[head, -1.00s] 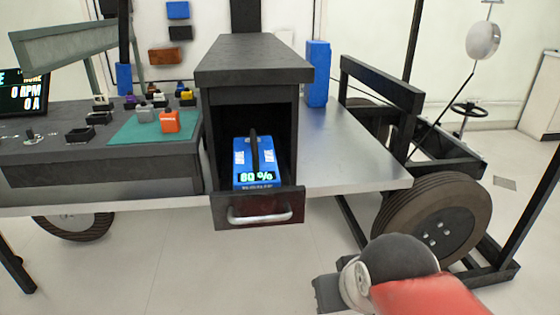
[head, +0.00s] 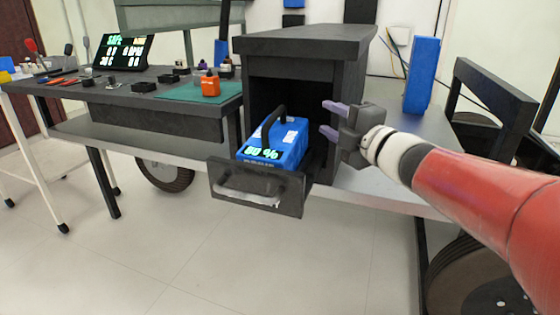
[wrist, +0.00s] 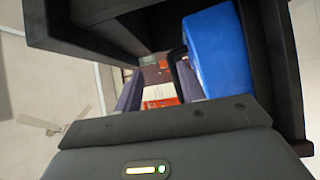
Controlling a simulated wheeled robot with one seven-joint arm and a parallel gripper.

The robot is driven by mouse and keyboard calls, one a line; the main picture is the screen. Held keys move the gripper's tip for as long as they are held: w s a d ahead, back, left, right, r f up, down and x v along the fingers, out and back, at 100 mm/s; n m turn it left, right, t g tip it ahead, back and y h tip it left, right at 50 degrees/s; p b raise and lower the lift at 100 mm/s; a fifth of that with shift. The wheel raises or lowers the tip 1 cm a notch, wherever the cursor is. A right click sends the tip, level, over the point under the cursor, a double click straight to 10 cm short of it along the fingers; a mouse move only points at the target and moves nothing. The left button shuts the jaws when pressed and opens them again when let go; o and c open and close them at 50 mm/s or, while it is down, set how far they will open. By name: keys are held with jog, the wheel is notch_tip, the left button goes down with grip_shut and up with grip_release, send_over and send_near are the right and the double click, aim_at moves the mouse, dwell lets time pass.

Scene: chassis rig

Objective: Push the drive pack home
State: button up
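The drive pack (head: 272,144) is a blue block with a black carrying handle and a lit display reading 80 %. It sits in the pulled-out drawer (head: 258,190) of the dark cabinet (head: 304,42), partly outside the opening. Blue casing, apparently the pack, also shows in the wrist view (wrist: 217,50). My gripper (head: 327,118) is at the right side of the cabinet opening, right of the pack, fingers pointing left. Contact with the cabinet cannot be told.
The bench on the left carries a green mat (head: 190,91) with an orange block (head: 210,84), and a lit screen (head: 122,53). A tall blue block (head: 421,75) stands right of the cabinet. A dark frame bar (head: 495,90) is farther right. The floor in front is clear.

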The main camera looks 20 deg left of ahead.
aim_at(278, 115)
jog(key=a+n+g+y, duration=0.1)
jog(key=a, duration=0.2)
jog(key=w+a+f+n+g, duration=0.1)
jog(key=a+n, duration=0.1)
jog(key=a, duration=0.2)
jog(key=a+n+g+y, duration=0.1)
jog(key=a, duration=0.3)
jog(key=shift+w+f+g+y, duration=0.15)
jog(key=shift+w+g+y, duration=0.15)
jog(key=shift+w+g, duration=0.1)
grip_shut()
dwell(0.8)
jog(key=shift+r+n, duration=0.2)
jog(key=shift+n, duration=0.1)
